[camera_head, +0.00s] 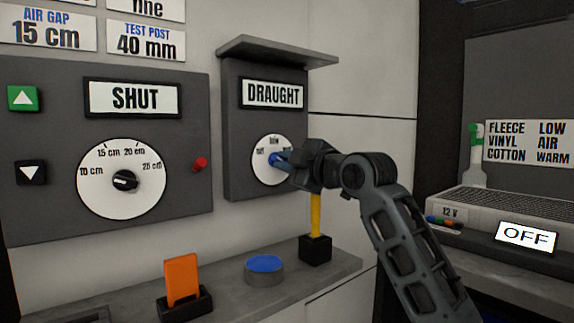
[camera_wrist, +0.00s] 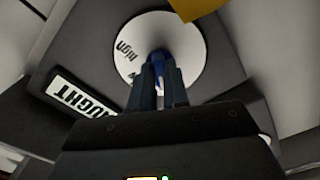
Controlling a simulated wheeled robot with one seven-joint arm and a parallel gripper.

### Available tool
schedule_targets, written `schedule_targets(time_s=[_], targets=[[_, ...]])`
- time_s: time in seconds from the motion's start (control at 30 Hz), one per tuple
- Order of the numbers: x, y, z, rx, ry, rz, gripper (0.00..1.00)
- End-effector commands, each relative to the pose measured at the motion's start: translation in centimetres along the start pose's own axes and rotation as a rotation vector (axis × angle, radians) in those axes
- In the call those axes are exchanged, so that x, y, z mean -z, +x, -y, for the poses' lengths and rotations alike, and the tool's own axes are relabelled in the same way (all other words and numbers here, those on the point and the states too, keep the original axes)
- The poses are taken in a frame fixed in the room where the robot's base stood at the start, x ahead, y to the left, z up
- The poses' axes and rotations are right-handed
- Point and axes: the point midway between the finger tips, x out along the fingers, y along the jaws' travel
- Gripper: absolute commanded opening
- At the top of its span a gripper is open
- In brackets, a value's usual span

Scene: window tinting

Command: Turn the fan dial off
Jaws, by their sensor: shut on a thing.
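The fan dial (camera_head: 262,150) is a white disc on a grey panel under a DRAUGHT label (camera_head: 273,93). Marks around its rim show, one reading "low"; others are partly hidden. In the wrist view the disc (camera_wrist: 190,35) shows the word "high". A blue knob (camera_wrist: 157,56) sits at the disc's middle. My gripper (camera_head: 281,159) reaches the dial from the right in the head view and is shut on the blue knob. The fingers (camera_wrist: 160,83) cover much of the knob in the wrist view, so its pointing direction cannot be told.
Below stand a yellow-handled tool (camera_head: 316,214) in a black block, a blue-topped puck (camera_head: 264,265) and an orange piece (camera_head: 182,278) on the ledge. A grey hood (camera_head: 275,50) juts above the dial.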

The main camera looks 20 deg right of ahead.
Motion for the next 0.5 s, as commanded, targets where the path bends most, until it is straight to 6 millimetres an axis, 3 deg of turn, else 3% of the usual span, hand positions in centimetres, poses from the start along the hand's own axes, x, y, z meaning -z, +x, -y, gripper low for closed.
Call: schedule_targets(time_s=[0.33,0.37,0.5], targets=[[-0.01,0.02,0.15,0.003,-0.004,0.001,0.00],[-0.01,0.02,0.15,0.003,-0.003,0.001,0.18],[0.01,0.02,0.12,0.002,-0.003,0.000,0.31]])
